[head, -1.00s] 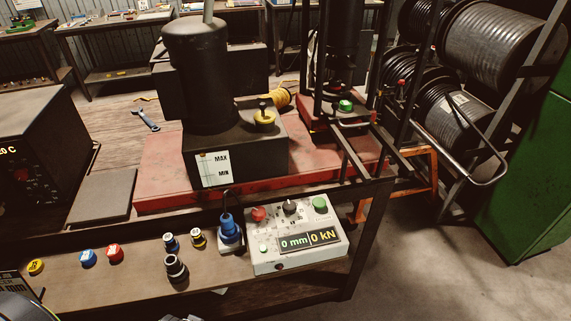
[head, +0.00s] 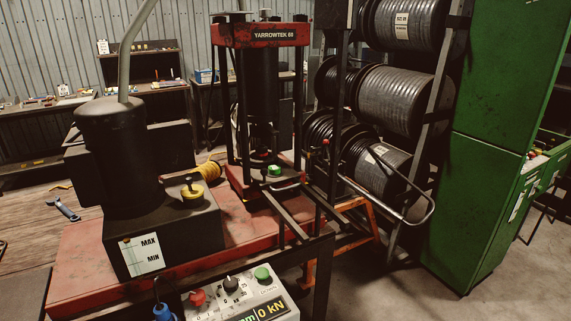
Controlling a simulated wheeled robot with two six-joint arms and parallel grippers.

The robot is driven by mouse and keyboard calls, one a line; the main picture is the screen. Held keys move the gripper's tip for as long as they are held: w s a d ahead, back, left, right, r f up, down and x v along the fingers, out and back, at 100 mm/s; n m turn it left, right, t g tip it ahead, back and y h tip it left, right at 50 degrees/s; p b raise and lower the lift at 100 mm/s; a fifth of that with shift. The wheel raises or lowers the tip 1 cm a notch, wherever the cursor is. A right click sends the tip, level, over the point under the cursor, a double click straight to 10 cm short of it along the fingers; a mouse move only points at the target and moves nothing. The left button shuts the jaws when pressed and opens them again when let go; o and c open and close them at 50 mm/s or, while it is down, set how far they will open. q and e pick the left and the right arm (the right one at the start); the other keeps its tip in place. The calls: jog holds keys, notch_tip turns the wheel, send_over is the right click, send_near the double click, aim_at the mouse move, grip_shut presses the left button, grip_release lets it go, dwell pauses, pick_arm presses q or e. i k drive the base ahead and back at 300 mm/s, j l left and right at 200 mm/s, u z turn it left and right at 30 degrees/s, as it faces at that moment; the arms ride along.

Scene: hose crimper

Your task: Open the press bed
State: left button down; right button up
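A green button or knob (head: 274,170) sits at the bed's front, beside a bar handle. Two dark rails (head: 285,213) run forward from the bed toward the table edge. Whether the bed is open or shut is hard to tell. Neither of my grippers is in view.
A dark pump tank (head: 115,150) with a MAX/MIN gauge stands on the red base at left. A control box (head: 240,300) with red and green buttons is cut off at the bottom. Hose reels (head: 400,100) and a green cabinet (head: 490,170) stand at right. Floor is clear at lower right.

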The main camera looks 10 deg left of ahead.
aim_at(259, 174)
jog(key=l+u, duration=0.1)
jog(key=u, duration=0.2)
jog(key=i+l+u, duration=0.1)
jog(key=u, duration=0.2)
jog(key=i+l+u, duration=0.2)
jog(key=l, duration=0.5)
jog(key=i+l+u, duration=0.25)
jog(key=l, duration=0.45)
jog(key=l+u, duration=0.2)
jog(key=l, duration=0.5)
